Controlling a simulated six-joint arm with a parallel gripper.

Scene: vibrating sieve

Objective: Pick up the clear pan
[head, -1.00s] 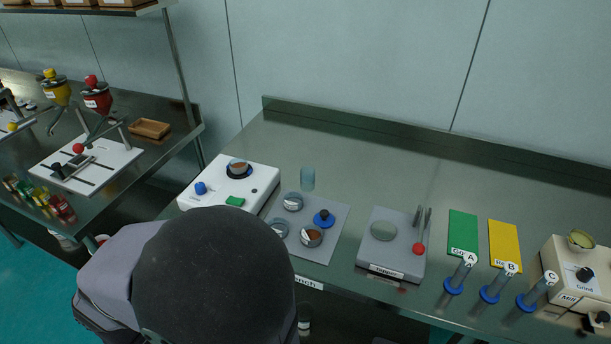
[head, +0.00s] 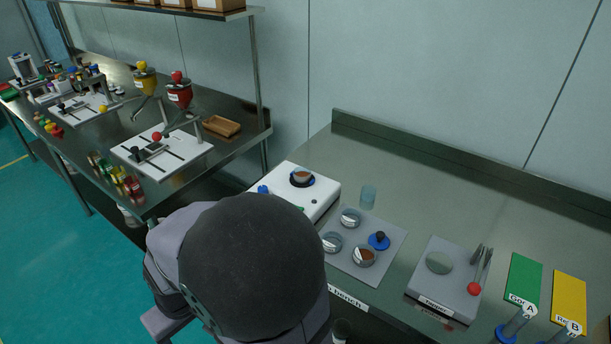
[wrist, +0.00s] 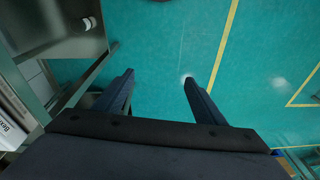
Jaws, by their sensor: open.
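Round metal-rimmed sieve pans sit on the mat: one at the back (head: 350,218), one at the left (head: 332,242), and one with brown material (head: 364,256). A blue lid with a dark knob (head: 379,240) lies beside them. My gripper (wrist: 158,76) is open and empty in the wrist view, above teal floor, away from these things. It is not visible in the head view.
A white shaker machine (head: 318,193) holding a brown-filled bowl stands left of the mat. A grey tapper plate (head: 441,283) with a round disc and a red-ended tool is at the right. Green (head: 524,281) and yellow (head: 568,300) mats lie beyond. The bench behind is clear.

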